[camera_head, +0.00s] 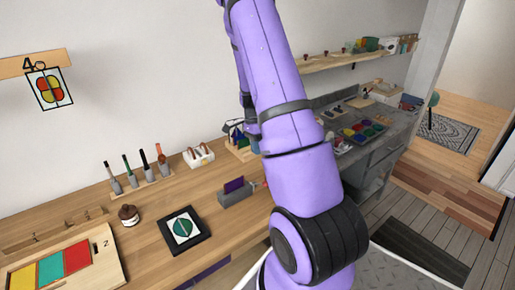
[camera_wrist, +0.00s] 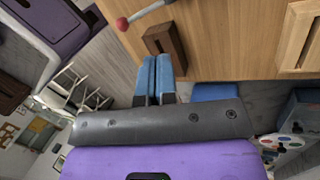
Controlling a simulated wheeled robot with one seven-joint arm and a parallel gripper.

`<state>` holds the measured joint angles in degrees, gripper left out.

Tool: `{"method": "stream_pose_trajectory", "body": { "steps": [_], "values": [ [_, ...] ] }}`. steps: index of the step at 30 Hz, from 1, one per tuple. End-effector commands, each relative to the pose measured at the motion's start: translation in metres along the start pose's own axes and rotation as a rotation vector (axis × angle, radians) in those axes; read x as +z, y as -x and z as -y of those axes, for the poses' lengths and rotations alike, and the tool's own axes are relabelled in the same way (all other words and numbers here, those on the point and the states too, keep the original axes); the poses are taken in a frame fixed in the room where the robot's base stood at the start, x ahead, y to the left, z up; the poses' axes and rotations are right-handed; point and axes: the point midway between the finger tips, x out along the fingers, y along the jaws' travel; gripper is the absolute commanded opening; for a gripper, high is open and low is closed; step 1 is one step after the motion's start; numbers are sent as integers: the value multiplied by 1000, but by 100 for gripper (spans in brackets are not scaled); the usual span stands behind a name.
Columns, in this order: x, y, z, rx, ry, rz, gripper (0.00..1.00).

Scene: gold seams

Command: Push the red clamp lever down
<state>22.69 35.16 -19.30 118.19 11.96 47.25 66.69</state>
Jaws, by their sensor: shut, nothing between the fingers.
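In the wrist view a red ball knob (camera_wrist: 122,24) sits at the end of a thin pale rod that runs up to the right and out of the top of the picture. I take it for the red clamp lever. My gripper (camera_wrist: 156,62) has its two blue fingers side by side and shut, with nothing between them. It is apart from the knob, below and to the right of it in the picture. In the head view my purple arm covers the middle, and my gripper is hidden.
A brown block (camera_wrist: 167,43) on the wood lies just beyond my fingertips in the wrist view. In the head view the wooden bench (camera_head: 140,201) holds a framed green disc (camera_head: 184,229), a grey holder (camera_head: 237,195), a brown jar (camera_head: 129,216) and several upright tools.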

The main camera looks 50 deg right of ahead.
Motion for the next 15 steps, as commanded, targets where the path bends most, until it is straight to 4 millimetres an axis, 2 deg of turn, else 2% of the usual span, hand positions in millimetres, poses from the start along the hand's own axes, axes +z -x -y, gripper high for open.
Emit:
{"method": "stream_pose_trajectory", "body": {
  "steps": [1,9,11,15],
  "values": [
    [0,-11,0,4,-1,1,0],
    [-1,-62,0,3,1,1,0],
    [0,-72,-1,3,0,1,0],
    [1,-79,-20,0,2,1,0]
  ]
}}
